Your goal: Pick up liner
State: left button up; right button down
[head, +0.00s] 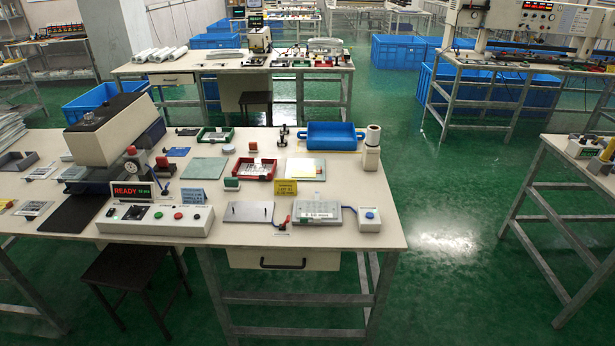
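I cannot tell for certain which thing is the liner. Several flat sheets lie on the near workbench (345,233). A pale green sheet (204,168) lies left of centre. A pale, whitish sheet stack (305,168) lies behind a yellow label card (285,188). A red tray (256,169) and a green tray (215,135) hold small parts too small to make out. Neither of my grippers shows in the head view.
A press machine (108,130) and a control box (155,221) with a READY display stand at the left. A blue bin (331,135), a white cylinder (372,148) and a button box (369,219) stand at the right. A stool (135,270) is in front. Green floor (450,220) is clear at right.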

aim_at(298, 171)
jog(key=i+l, duration=0.15)
jog(key=l, duration=0.2)
jog(key=i+l+u, duration=0.1)
jog(key=l, duration=0.25)
jog(key=i+l, duration=0.2)
jog(key=l, duration=0.15)
jog(key=i+l+u, duration=0.15)
jog(key=l, duration=0.15)
jog(key=i+l, duration=0.1)
jog(key=l, duration=0.3)
